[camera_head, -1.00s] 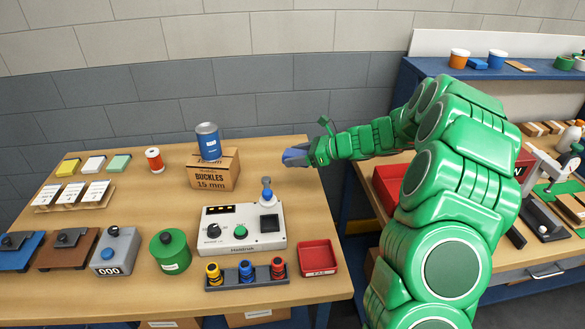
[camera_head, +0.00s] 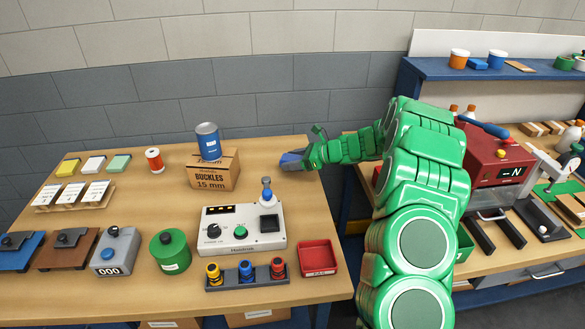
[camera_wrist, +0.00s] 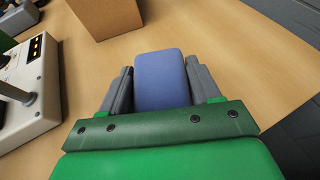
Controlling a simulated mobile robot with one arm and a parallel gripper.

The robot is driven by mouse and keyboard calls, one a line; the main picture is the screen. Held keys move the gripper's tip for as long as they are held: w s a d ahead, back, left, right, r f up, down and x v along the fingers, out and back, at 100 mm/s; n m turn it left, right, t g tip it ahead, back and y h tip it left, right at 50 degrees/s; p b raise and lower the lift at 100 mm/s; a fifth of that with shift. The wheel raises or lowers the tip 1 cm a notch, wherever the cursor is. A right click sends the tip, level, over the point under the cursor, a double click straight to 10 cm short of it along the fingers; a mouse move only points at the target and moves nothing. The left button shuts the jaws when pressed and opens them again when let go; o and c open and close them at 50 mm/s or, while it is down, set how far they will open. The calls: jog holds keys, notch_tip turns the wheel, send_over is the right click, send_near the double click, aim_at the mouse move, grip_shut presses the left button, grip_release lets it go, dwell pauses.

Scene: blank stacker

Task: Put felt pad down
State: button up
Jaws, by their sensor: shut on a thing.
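A blue felt pad (camera_wrist: 162,80) sits between the two grey fingers of my gripper (camera_wrist: 162,88) in the wrist view. My gripper is shut on it. In the head view my gripper (camera_head: 293,160) is low over the back right of the wooden table (camera_head: 330,265), to the right of the cardboard box. The pad shows there only as a small blue patch, partly hidden by the fingers. I cannot tell whether the pad touches the table top.
A cardboard box (camera_head: 214,172) with a blue can (camera_head: 208,142) on top stands left of my gripper. A control box (camera_head: 243,229) and a red tray (camera_head: 318,258) are nearer the front. Bare table surrounds the pad. The table's right edge is close by.

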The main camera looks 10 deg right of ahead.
aim_at(292, 174)
jog(key=shift+w+f, duration=0.1)
jog(key=shift+f, duration=1.55)
jog(key=shift+f, duration=0.1)
jog(key=o, duration=1)
